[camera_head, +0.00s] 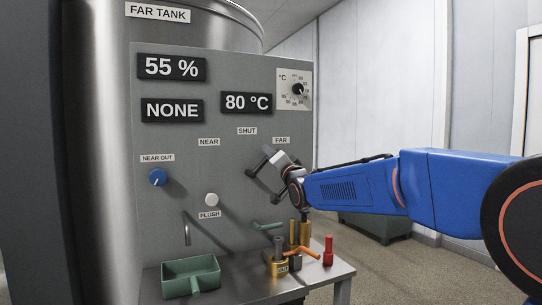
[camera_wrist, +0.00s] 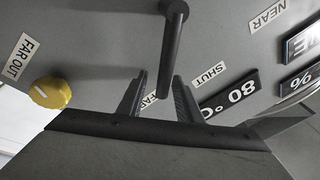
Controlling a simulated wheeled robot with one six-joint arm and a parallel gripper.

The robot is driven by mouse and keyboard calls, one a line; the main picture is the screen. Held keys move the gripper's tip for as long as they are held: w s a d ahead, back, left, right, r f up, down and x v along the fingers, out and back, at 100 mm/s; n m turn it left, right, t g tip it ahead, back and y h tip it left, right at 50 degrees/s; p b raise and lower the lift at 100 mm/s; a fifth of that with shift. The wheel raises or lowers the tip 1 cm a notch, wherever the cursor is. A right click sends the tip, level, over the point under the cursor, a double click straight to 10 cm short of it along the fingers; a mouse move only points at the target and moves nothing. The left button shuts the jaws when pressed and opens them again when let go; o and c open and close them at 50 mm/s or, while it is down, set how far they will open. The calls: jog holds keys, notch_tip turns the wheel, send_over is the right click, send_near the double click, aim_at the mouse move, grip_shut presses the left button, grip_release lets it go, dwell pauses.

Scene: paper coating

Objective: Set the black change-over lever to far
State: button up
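The black change-over lever (camera_wrist: 168,55) is a rod running down from a round end at the top of the wrist view. Its lower end lies between my gripper's fingers (camera_wrist: 160,76), with a gap on each side. It lies toward the partly hidden FAR label (camera_wrist: 149,103), away from the SHUT label (camera_wrist: 208,75) and the NEAR label (camera_wrist: 268,14). In the head view my gripper (camera_head: 257,162) is open at the panel, below the SHUT label (camera_head: 247,131) and FAR label (camera_head: 281,140).
A yellow knob (camera_wrist: 50,92) sits beside the FAR OUT label. A blue knob (camera_head: 157,177) and white FLUSH button (camera_head: 211,200) are on the panel's left. Below are a green tray (camera_head: 190,277), brass pieces and a red piece (camera_head: 328,250) on a small table.

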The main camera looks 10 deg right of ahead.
jog(key=shift+s+r, duration=0.1)
jog(key=shift+s, duration=0.25)
jog(key=v, duration=1.6)
jog(key=shift+s+f, duration=0.3)
jog(key=shift+d, duration=0.2)
jog(key=s+d+f+n+g+h, duration=0.1)
jog(key=s+d+f+g+h, duration=0.2)
jog(key=s+d+f, duration=0.45)
jog(key=s+d+f+n+g+h, duration=0.1)
jog(key=s+d+f+g+h, duration=0.25)
jog(key=f, duration=0.65)
jog(key=s+d+f+n+g, duration=0.1)
jog(key=s+f+g, duration=0.3)
jog(key=s+f, duration=0.4)
jog(key=s+d+f+n+g, duration=0.2)
jog(key=s+f+g, duration=0.2)
jog(key=s+f, duration=0.5)
jog(key=s, duration=0.7)
jog(key=shift+s+d+n+g, duration=0.3)
jog(key=shift+s+n+g, duration=0.05)
jog(key=shift+s+n, duration=0.05)
